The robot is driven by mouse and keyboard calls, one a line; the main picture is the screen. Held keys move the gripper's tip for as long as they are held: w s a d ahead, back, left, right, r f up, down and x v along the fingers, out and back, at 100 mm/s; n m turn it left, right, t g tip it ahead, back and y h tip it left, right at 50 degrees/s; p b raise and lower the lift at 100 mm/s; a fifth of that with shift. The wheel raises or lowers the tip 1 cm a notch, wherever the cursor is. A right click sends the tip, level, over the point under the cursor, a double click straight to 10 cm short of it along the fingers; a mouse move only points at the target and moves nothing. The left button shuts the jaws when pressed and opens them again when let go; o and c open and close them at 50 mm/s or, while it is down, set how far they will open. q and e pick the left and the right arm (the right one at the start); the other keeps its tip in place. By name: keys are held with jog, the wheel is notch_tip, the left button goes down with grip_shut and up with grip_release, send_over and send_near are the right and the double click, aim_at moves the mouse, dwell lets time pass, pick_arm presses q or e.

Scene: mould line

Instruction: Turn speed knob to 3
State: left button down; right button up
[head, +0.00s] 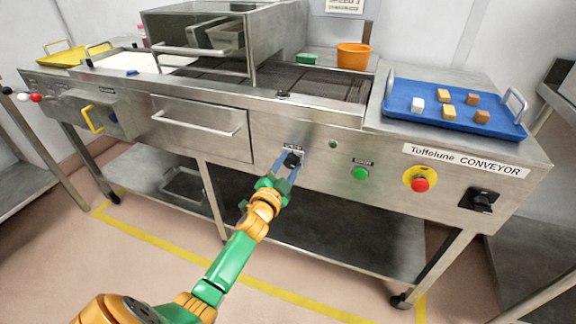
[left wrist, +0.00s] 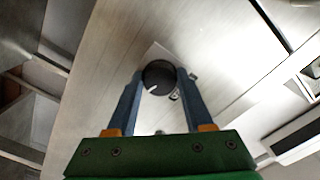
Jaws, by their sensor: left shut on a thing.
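The speed knob (head: 292,160) is a round black knob on the steel front panel of the conveyor, below a small label (head: 293,148). In the left wrist view the knob (left wrist: 159,78) shows a white pointer mark towards its lower left. My left gripper (head: 284,170) is at the knob, and its two blue fingers (left wrist: 158,88) lie on either side of it, shut on it. The scale numbers around the knob are too small or hidden to read. My right gripper is not in view.
A green button (head: 360,173), a red stop button on yellow (head: 420,184) and a black rotary switch (head: 481,200) sit to the right on the panel. A drawer handle (head: 197,124) juts out to the left. A blue tray (head: 400,104) with several cubes stands on top.

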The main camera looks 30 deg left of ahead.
pick_arm(q)
jog(key=shift+m, duration=1.1)
jog(key=shift+c, duration=1.5)
grip_release()
jog(key=p+v, duration=0.1)
jog(key=v, duration=0.6)
